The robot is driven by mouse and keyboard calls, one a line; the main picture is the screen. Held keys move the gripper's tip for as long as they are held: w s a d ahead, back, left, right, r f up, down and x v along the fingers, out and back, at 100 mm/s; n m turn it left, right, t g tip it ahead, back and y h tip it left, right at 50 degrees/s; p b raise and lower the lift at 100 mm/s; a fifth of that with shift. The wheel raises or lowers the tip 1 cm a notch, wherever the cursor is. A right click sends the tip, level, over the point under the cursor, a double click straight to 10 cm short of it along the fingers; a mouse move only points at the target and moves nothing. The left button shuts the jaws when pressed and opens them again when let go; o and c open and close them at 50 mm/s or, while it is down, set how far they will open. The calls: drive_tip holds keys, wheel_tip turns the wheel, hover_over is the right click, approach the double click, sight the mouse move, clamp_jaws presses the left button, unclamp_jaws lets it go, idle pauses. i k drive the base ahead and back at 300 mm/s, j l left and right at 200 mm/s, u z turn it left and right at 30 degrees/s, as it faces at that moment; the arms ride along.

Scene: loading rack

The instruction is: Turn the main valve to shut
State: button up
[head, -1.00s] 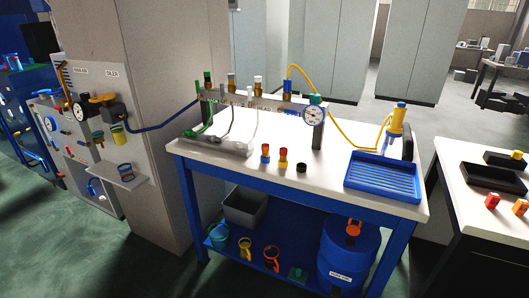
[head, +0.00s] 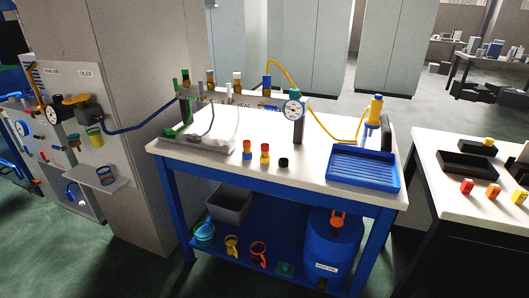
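A grey panel (head: 113,135) on the left side of a column carries labels that seem to read "MAIN AIR" and "OILER". Below the labels is a dark fitting (head: 88,108) with a small orange handle (head: 86,98) on top. It may be the main valve, but the handle's exact setting is too small to tell. A blue hose (head: 142,128) runs from this fitting to the bench. A round white gauge (head: 22,128) sits at the panel's left. My gripper is not in view.
A white-topped blue bench (head: 215,162) holds a manifold with a gauge (head: 293,109) and a blue tray (head: 363,184). A drum (head: 331,245) and a grey bin (head: 229,207) stand below. A second table (head: 432,180) is at right. Green floor is open at lower left.

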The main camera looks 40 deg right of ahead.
sight(31, 112)
drive_tip(key=i+j+z, duration=0.15)
drive_tip(key=i+j, duration=1.9)
drive_tip(key=i, duration=0.15)
